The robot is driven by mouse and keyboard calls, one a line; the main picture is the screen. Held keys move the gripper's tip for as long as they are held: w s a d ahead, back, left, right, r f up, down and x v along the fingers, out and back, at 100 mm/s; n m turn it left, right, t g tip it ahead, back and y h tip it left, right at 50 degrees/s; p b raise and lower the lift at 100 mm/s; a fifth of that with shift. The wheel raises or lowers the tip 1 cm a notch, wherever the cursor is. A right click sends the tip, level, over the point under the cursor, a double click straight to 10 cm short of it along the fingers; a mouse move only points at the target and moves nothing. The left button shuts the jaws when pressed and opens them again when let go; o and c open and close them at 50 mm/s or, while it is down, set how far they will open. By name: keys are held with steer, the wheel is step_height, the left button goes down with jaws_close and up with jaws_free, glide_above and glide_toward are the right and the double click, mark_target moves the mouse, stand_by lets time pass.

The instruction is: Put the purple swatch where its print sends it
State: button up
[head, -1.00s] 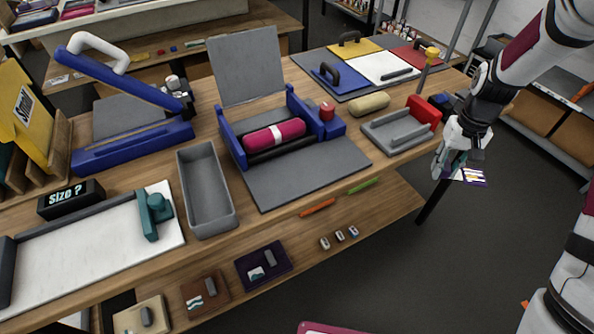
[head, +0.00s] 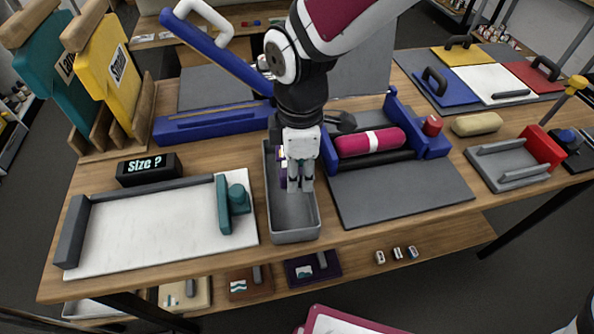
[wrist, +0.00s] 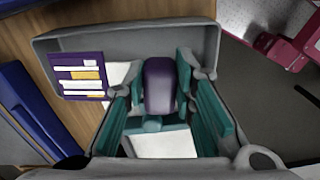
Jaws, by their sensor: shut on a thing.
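My gripper (head: 299,180) is over the long grey tray (head: 295,235) in the head view. The teal fingers (wrist: 160,95) are shut on a rounded purple block in the wrist view, which looks like the handle of the purple swatch (wrist: 80,75). The swatch's print of white and yellow bars on purple shows left of the fingers. In the head view only a sliver of the swatch (head: 283,165) shows beside the gripper. The grey tray (wrist: 130,32) lies behind it in the wrist view. A white patch shows between the fingers. I cannot tell whether the swatch touches the tray.
A black "SIZE ?" sign (head: 149,168) stands behind a white board (head: 150,230) with a teal slider (head: 233,205). A yellow "Small" board (head: 112,65) and a teal board (head: 50,65) stand back left. A blue-framed press with a magenta roller (head: 370,142) is right of the tray.

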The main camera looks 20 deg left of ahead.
mark_target(296, 210)
steer(key=shift+s+a+f+n, duration=0.1)
steer(key=shift+s+a+n, duration=0.2)
steer(key=shift+s, duration=0.05)
step_height(296, 210, down, 10)
steer(key=shift+w+r, duration=0.1)
steer(key=shift+r, duration=0.15)
steer(key=shift+f, duration=0.1)
steer(key=o, duration=0.9)
steer(key=shift+o, duration=0.2)
step_height(296, 210, up, 12)
steer(key=shift+r, duration=0.1)
